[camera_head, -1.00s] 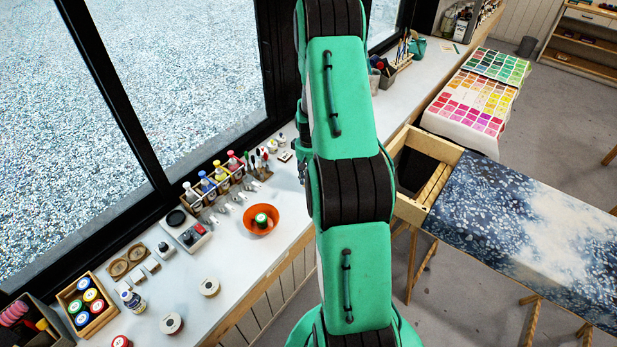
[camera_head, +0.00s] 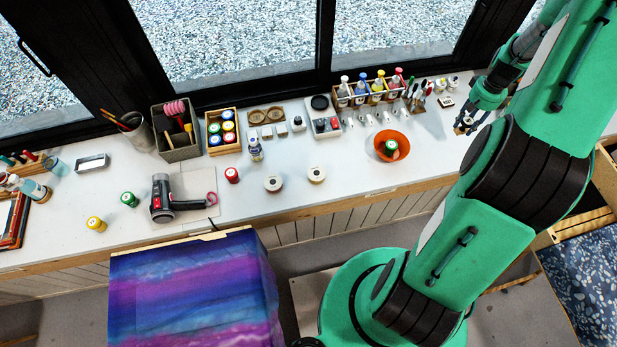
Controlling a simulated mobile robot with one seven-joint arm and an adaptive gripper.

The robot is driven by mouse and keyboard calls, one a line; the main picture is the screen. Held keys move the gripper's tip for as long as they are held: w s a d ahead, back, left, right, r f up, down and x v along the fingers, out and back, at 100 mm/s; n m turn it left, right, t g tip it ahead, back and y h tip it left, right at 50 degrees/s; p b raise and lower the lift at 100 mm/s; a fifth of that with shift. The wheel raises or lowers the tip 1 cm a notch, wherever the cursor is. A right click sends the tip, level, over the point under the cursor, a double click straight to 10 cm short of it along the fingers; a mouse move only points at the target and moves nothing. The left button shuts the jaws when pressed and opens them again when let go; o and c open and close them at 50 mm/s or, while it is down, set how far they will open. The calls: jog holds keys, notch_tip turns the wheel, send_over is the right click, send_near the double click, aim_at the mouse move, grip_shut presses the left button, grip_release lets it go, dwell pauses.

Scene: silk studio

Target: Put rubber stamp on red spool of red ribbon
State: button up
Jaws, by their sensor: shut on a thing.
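My gripper (camera_head: 465,125) is at the right, over the far right part of the white counter. It is shut on a small brownish thing, which looks like the rubber stamp; the fingers hide most of it. Nothing visible rests on either spool. My gripper is well to the right of both.
An orange bowl (camera_head: 387,146) holding a green-topped jar stands between the spools and my gripper. A bottle rack (camera_head: 370,94) is at the back. Bare counter lies between spools and bowl.

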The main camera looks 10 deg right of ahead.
aim_at(468, 120)
notch_tip(468, 120, up, 3)
jog(key=shift+a+r, duration=0.1)
jog(key=w+a+r+n+b, duration=0.15)
jog(key=a+n, duration=0.25)
jog(key=a, duration=1.4)
jog(key=w+a+n, duration=0.3)
jog(key=a+n, duration=0.1)
jog(key=a, duration=1.5)
jog(key=s+a+f+n+b, duration=0.1)
jog(key=s+a+n, duration=0.4)
jog(key=s+a, duration=0.7)
jog(key=s+a+f+n, duration=0.1)
jog(key=s+a+n, duration=0.5)
jog(key=a, duration=1)
jog(key=shift+s+d+f+m, duration=0.1)
jog(key=shift+s+f+m, duration=0.25)
jog(key=shift+f, duration=0.5)
jog(key=shift+s+a+f+m, duration=0.1)
jog(key=shift+s+f+m, duration=0.2)
jog(key=shift+f, duration=0.5)
jog(key=shift+s+d+f+m, duration=0.1)
jog(key=shift+s+f+m, duration=0.25)
jog(key=shift+f, duration=0.5)
jog(key=shift+w, duration=0.15)
